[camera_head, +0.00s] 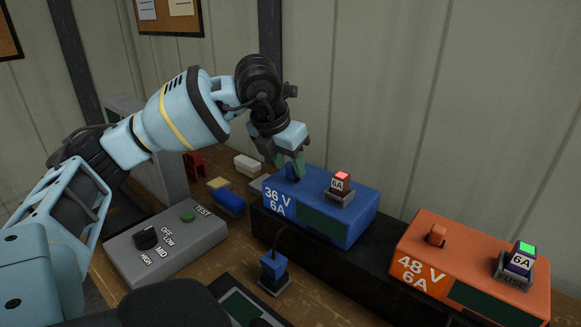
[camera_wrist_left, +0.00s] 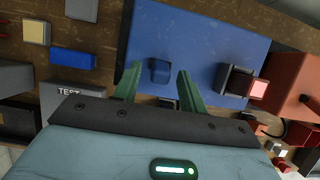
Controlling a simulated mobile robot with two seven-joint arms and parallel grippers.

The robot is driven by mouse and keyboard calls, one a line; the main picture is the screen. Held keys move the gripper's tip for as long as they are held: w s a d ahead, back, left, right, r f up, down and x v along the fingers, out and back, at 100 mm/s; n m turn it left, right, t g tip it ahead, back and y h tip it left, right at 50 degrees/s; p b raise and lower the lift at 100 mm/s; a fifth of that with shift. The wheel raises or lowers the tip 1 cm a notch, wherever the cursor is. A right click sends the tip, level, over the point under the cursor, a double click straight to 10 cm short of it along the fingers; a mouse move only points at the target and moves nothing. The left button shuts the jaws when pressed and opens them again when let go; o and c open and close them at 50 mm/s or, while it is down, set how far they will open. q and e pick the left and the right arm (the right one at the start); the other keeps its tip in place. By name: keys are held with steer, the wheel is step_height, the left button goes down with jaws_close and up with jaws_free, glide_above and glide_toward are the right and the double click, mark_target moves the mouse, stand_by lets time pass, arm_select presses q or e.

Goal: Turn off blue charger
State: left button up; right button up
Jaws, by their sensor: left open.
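The blue charger (camera_head: 322,211), marked 36 V 6A, sits on a dark ledge. A blue switch (camera_head: 291,172) stands at the left of its top. On its right is a 6A plug-in block (camera_head: 340,182) with a red lit top. My left gripper (camera_head: 291,163) points down at the switch with green fingers open. In the left wrist view the charger (camera_wrist_left: 215,35) fills the middle and the switch (camera_wrist_left: 160,71) shows between the fingertips (camera_wrist_left: 160,72). I cannot tell whether the fingers touch it. My right gripper is not in view.
An orange charger (camera_head: 470,265), marked 48 V 6A, with a green-lit block (camera_head: 519,260), stands to the right. A grey tester box (camera_head: 165,245) with a knob and green button is at left. A blue plug (camera_head: 273,268) stands in front. Small blocks (camera_head: 228,203) lie behind the tester.

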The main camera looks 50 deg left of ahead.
arm_select(q)
steer(key=shift+w+f, duration=0.25)
steer(key=shift+f, duration=0.35)
steer(key=shift+w, duration=0.1)
jaws_close()
steer(key=shift+f+t+b, duration=0.4)
steer(key=shift+t+b, duration=0.1)
steer(key=shift+b, duration=0.2)
steer(key=shift+s+r+t, duration=0.15)
steer(key=shift+s+t, duration=0.1)
steer(key=shift+t, duration=0.05)
steer(key=shift+r, duration=0.1)
jaws_free()
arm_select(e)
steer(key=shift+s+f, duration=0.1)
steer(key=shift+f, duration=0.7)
arm_select(q)
steer(key=shift+r, duration=0.1)
